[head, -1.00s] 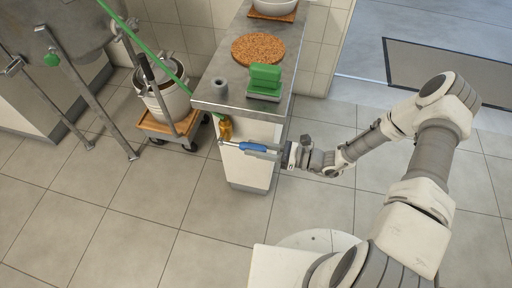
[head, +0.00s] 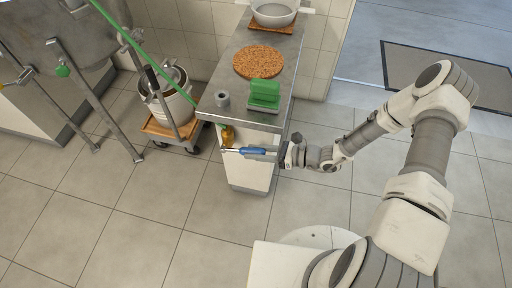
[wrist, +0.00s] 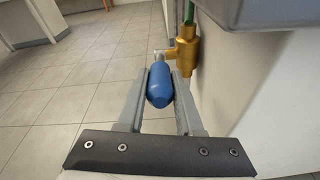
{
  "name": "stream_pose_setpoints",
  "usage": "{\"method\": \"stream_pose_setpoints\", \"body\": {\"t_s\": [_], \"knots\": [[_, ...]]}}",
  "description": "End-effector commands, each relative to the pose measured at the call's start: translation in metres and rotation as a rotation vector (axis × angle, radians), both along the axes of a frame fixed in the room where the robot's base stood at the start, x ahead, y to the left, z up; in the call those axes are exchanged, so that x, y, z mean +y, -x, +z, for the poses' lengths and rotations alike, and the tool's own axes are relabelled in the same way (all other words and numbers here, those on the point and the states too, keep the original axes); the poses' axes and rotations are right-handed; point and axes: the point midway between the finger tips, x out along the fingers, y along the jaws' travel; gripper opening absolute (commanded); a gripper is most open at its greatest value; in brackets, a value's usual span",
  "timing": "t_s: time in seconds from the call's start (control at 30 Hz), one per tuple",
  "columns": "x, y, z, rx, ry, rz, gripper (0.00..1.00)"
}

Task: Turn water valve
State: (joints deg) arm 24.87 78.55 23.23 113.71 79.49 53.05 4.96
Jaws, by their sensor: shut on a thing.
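The water valve has a brass body (head: 227,136) on the end face of the counter, with a green hose running up from it. In the wrist view the brass body (wrist: 186,50) sits just beyond my fingers, close to the counter wall. A blue lever handle (wrist: 160,85) joins it by a short metal stem. My gripper (wrist: 161,92) is shut on the blue handle, one finger on each side. In the head view the handle (head: 252,151) lies roughly level, pointing right from the valve toward my gripper (head: 268,153).
A bucket on a wheeled dolly (head: 170,140) stands left. The tiled floor in front is clear.

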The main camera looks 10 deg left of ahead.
Motion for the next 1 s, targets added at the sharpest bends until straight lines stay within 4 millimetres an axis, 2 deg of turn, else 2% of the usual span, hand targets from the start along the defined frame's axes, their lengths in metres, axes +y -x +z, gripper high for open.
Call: {"method": "stream_pose_setpoints", "body": {"t_s": [0.03, 0.23, 0.8, 0.83, 0.97, 1.0], "knots": [[0.001, -0.001, 0.009, 0.0, 0.025, 0.0, 0.0], [0.004, -0.001, 0.018, 0.009, 0.116, 0.001, 0.0], [0.005, -0.001, 0.018, 0.014, 0.183, 0.0, 0.0], [0.005, -0.001, 0.018, 0.014, 0.183, 0.0, 0.4], [0.005, -0.001, 0.018, 0.014, 0.182, 0.0, 0.63], [0.005, -0.001, 0.018, 0.014, 0.182, 0.0, 0.64]]}}
